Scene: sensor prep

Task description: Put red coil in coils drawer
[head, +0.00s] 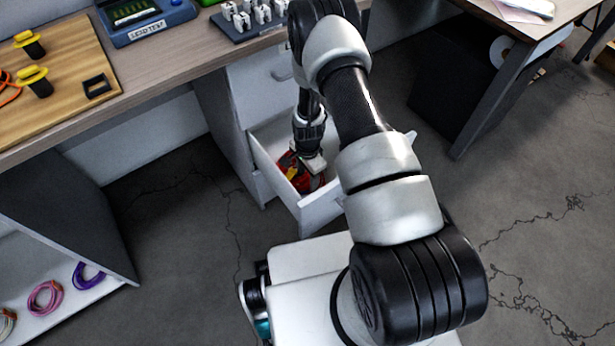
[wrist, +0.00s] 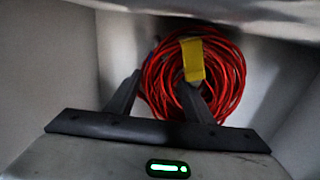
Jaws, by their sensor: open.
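The red coil (head: 313,184), bound with a yellow tag, is inside the open drawer (head: 322,210) under the desk. In the wrist view the red coil (wrist: 222,80) rests against the light inner walls of the drawer (wrist: 62,65), its yellow tag facing me. My gripper (wrist: 160,78) is open, with one finger at the coil's left edge and the other in front of its middle, below the tag. Whether the fingers touch the coil cannot be told. In the head view my gripper (head: 303,162) reaches down into the drawer and partly hides the coil.
The desk (head: 185,80) above carries a blue tester (head: 148,18), a rack of grey parts (head: 252,18) and a wooden board (head: 60,70). Pink (head: 45,298) and purple (head: 88,275) coils sit on a low shelf at left. Cracked floor at right is clear.

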